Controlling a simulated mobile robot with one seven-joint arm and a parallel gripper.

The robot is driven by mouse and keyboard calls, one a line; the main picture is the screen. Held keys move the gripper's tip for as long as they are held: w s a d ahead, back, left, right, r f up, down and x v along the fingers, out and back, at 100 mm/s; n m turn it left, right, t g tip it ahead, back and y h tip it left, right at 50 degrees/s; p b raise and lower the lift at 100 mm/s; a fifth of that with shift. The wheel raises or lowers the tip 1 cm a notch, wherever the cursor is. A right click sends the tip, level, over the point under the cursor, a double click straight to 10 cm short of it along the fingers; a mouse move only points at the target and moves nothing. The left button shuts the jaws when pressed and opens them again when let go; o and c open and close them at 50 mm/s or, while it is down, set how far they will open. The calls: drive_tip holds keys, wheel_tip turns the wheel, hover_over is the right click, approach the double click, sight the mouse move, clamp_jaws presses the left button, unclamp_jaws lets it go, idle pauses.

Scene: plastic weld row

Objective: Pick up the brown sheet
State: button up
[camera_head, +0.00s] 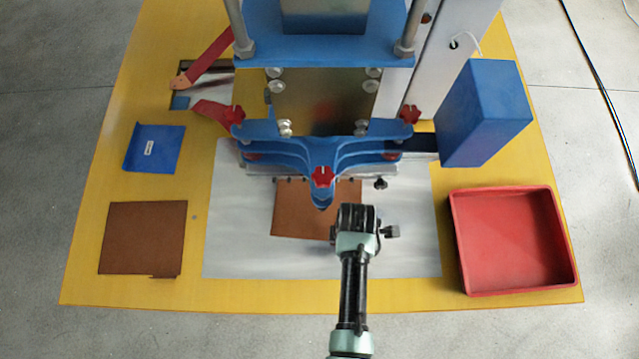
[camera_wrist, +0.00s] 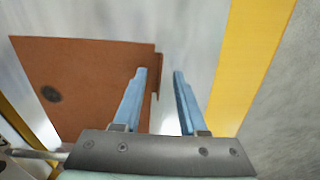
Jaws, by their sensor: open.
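One brown sheet (camera_head: 300,215) lies on the pale metal plate under the press, partly covered by the press head and my arm. In the wrist view a brown sheet (camera_wrist: 85,75) fills the left side, with a dark round spot and a small tab on its right edge. My gripper (camera_wrist: 159,72) is open, with the left finger overlapping the sheet and the right finger past its edge. The tab shows between the fingers; I cannot tell contact. In the head view my gripper (camera_head: 357,222) is at the sheet's right side, its fingertips hidden. Another brown sheet (camera_head: 143,237) lies at left on the yellow table.
The blue press head with red knobs (camera_head: 322,177) stands just behind my gripper. A red tray (camera_head: 515,290) is at right, below a blue box (camera_head: 483,112). A blue piece (camera_head: 153,148) lies at left. The pale plate (camera_head: 415,255) is clear toward the front.

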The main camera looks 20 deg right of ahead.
clamp_jaws()
idle(1.4)
